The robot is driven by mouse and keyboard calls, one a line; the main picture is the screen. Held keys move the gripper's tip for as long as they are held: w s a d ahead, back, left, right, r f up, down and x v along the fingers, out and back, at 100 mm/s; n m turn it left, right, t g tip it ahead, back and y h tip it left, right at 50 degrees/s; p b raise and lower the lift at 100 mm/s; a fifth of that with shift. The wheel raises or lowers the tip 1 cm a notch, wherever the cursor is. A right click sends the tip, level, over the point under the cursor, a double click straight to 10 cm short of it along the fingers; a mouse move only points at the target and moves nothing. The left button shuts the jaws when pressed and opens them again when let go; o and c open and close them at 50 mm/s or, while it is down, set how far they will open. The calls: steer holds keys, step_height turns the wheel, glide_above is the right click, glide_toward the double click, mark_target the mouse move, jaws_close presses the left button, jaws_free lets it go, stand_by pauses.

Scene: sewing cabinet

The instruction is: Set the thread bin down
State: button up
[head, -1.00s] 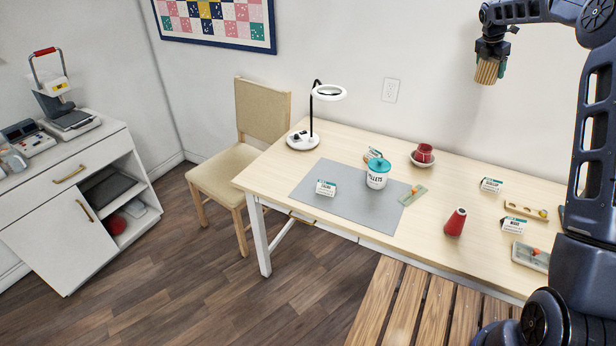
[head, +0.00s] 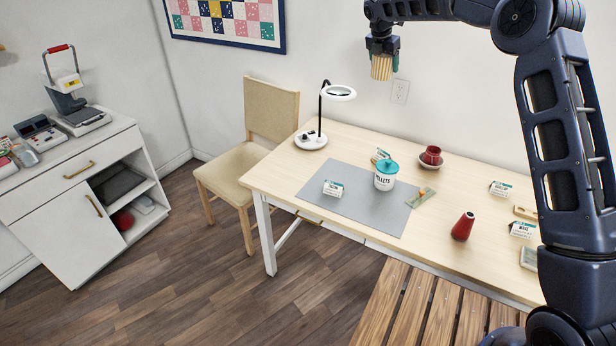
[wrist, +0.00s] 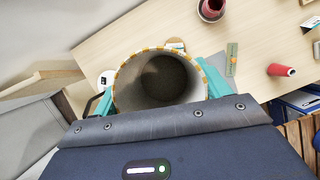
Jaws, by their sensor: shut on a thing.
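The thread bin (head: 381,68) is a round, open-topped cylinder with yellow and pale stripes. My gripper (head: 383,48) is shut on it and holds it high in the air in front of the wall, well above the far part of the table (head: 365,138). In the wrist view the bin (wrist: 158,98) shows from above between teal fingers, with a grey inside that looks empty. It hides part of the tabletop below.
A grey mat (head: 330,205) carries a teal-lidded jar (head: 385,180) and a labelled card (head: 333,188). Bare wood shows between lamp and jar.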

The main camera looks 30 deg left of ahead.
steer(key=s+a+n+y, duration=0.1)
steer(key=s+a+n, duration=0.2)
steer(key=s+a, duration=1.7)
steer(key=f, duration=1.2)
steer(key=s+f, duration=0.1)
steer(key=f, duration=1.2)
steer(key=d+f, duration=0.1)
steer(key=f, duration=1.2)
steer(key=shift+s, duration=0.2)
steer(key=shift+f, duration=0.5)
steer(key=o, duration=1)
steer(key=v, duration=1.3)
